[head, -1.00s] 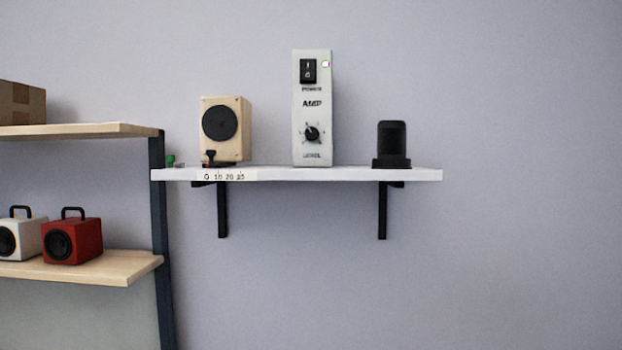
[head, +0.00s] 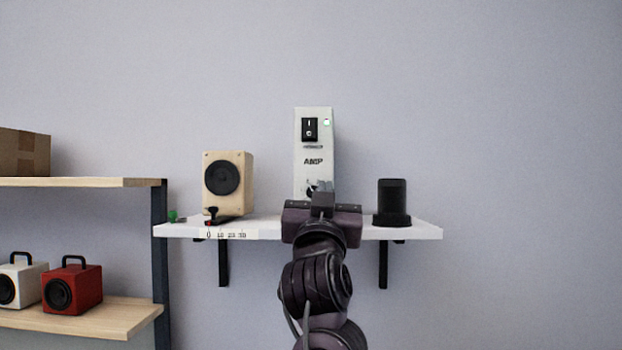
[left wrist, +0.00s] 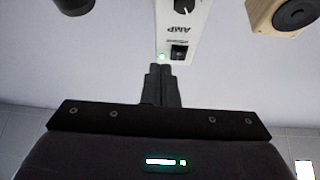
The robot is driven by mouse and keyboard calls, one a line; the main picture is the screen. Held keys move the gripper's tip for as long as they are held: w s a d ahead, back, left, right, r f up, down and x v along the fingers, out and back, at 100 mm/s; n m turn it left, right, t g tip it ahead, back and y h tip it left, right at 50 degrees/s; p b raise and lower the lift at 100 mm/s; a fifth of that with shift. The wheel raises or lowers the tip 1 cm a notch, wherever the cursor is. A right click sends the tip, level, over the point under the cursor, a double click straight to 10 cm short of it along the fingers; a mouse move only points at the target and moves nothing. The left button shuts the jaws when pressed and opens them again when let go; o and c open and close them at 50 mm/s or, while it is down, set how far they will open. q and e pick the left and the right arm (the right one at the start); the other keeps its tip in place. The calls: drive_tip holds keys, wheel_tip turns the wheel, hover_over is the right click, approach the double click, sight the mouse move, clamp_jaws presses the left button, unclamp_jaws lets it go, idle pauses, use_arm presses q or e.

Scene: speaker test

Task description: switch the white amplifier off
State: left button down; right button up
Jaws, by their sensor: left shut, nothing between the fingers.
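The white amplifier (head: 314,148) stands upright on the white wall shelf. Its black rocker power switch (head: 310,129) is near the top, beside a lit green light (head: 327,122). My left gripper (head: 321,197) is shut and empty in front of the amplifier's lower part, partly hiding the level knob (head: 312,188). In the left wrist view the amplifier (left wrist: 185,22) appears upside down, with the switch (left wrist: 179,52) and lit light (left wrist: 162,57) just beyond my shut fingertips (left wrist: 160,68). I cannot tell the exact gap. My right gripper is not in view.
The white shelf (head: 270,231) also holds a wooden speaker (head: 238,172) left of the amplifier and a black speaker (head: 392,198) at right. A rack (head: 160,250) at left bears a cardboard box (head: 25,153) and a red speaker (head: 85,285). Wall space above is clear.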

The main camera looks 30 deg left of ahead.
sight(312, 129)
use_arm(q)
drive_tip(key=s+r+n+y, duration=0.1)
drive_tip(key=s+r+y, duration=0.1)
drive_tip(key=r, duration=0.3)
drive_tip(key=shift+s+a+n, duration=0.4)
drive_tip(key=shift+s, duration=0.4)
drive_tip(key=p+x, duration=0.3)
drive_tip(key=x, duration=0.1)
drive_tip(key=f+p+x, duration=0.1)
drive_tip(key=p+x, duration=0.2)
drive_tip(key=x, duration=0.1)
drive_tip(key=p+x, duration=0.3)
drive_tip(key=x, duration=0.1)
drive_tip(key=shift+w+a+f, duration=0.1)
drive_tip(key=shift+w+a, duration=0.25)
drive_tip(key=shift+w, duration=0.2)
drive_tip(key=shift+w+a+f+p, duration=0.3)
drive_tip(key=shift+w+p, duration=0.1)
drive_tip(key=shift+w, duration=0.05)
